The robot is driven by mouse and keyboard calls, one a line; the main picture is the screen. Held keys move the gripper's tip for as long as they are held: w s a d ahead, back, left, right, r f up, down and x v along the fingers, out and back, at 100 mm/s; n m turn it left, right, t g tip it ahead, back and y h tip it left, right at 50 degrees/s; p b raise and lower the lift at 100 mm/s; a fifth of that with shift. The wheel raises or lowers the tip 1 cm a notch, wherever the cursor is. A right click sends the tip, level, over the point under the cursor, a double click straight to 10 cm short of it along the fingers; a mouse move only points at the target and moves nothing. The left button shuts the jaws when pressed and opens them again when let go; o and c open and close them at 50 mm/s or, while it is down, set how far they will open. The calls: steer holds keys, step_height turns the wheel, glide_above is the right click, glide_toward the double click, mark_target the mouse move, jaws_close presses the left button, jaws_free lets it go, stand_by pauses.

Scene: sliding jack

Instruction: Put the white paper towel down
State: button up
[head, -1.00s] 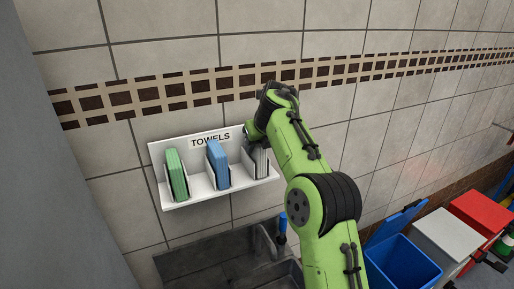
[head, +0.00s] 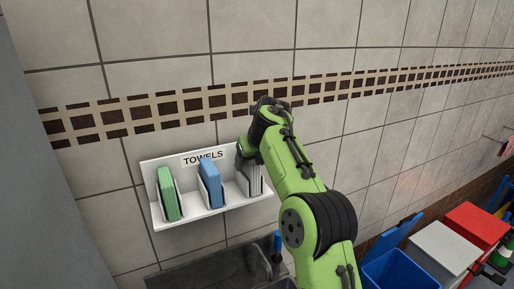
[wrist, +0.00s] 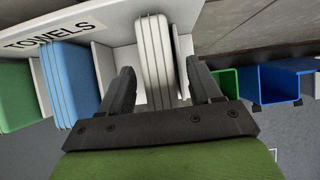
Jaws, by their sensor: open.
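The white paper towel (head: 253,181) stands upright in the right slot of the wall rack (head: 207,212) marked TOWELS. In the wrist view the white towel (wrist: 154,50) shows as a pale layered stack between my fingers. My gripper (wrist: 160,76) is open, with one dark finger on each side of the towel's line and visible space by both. I cannot tell whether either finger touches it. In the head view my gripper (head: 246,158) is at the top of the right slot and partly hides the towel.
Blue towels (head: 210,184) stand in the middle slot and green towels (head: 169,193) in the left one. A dark sink (head: 205,273) lies below the rack. A blue bin (head: 388,270), a white bin (head: 440,250) and a red bin (head: 474,228) stand at the right.

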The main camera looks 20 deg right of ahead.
steer(key=p+v, duration=0.2)
steer(key=v, duration=1.2)
steer(key=shift+s+d+r, duration=0.2)
steer(key=shift+s+r, duration=0.05)
steer(key=shift+r, duration=0.05)
steer(key=shift+s, duration=0.1)
steer(key=s+f+n+h, duration=0.1)
steer(key=s+f+n, duration=0.3)
steer(key=s+n, duration=0.85)
steer(key=s+f+n+h, duration=0.1)
steer(key=s+f+n, duration=0.2)
steer(key=s+n, duration=0.95)
steer(key=s+a+f+n, duration=0.2)
steer(key=s+f+n, duration=0.7)
step_height(320, 180, down, 10)
steer(key=b, duration=0.8)
steer(key=shift+g+y+b, duration=0.3)
steer(key=shift+y+b, duration=0.05)
steer(key=shift+y, duration=0.05)
